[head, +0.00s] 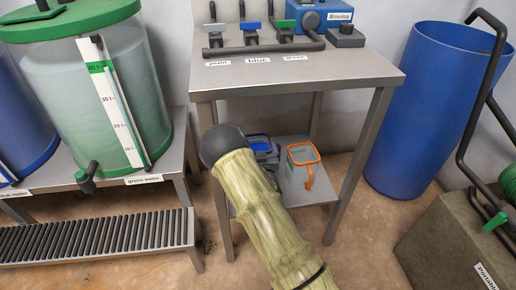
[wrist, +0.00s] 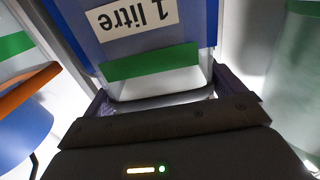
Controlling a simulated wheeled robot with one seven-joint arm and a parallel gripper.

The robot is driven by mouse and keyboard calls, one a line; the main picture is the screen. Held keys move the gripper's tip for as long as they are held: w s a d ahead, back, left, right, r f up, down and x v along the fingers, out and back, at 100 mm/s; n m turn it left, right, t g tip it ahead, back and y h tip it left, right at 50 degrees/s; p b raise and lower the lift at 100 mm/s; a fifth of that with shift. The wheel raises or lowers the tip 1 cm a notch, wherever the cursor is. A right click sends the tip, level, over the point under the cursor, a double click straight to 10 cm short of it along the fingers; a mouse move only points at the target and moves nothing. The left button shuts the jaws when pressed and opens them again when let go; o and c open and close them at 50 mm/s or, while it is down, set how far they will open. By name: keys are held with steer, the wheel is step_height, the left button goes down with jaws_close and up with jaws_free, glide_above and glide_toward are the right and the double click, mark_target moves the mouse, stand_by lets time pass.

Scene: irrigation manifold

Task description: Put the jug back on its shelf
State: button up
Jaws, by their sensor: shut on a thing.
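The jug (wrist: 150,30) fills the upper middle of the wrist view, with a blue front, an upside-down "1 litre" label and a green band. My gripper (wrist: 162,95) is shut on it, with a dark finger at either side of its pale lower part in the picture. In the head view the blue-topped jug (head: 260,141) shows at the lower shelf (head: 318,190) of the steel table, partly hidden by my arm. I cannot tell whether it touches the shelf.
An orange-rimmed jug (head: 303,160) stands close by on the right of the lower shelf. The steel table (head: 310,75) above carries several valves and a blue box (head: 308,18). A green-lidded tank (head: 95,90) is left and a blue barrel (head: 425,110) right.

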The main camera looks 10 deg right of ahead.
steer(key=shift+f+b, duration=0.65)
steer(key=shift+f, duration=1.05)
steer(key=o, duration=1.7)
steer(key=shift+f, duration=0.15)
steer(key=shift+s, duration=0.1)
steer(key=s+p, duration=0.3)
steer(key=s, duration=0.9)
steer(key=shift+p, duration=0.3)
steer(key=shift+w+d, duration=0.1)
steer(key=shift+w, duration=0.05)
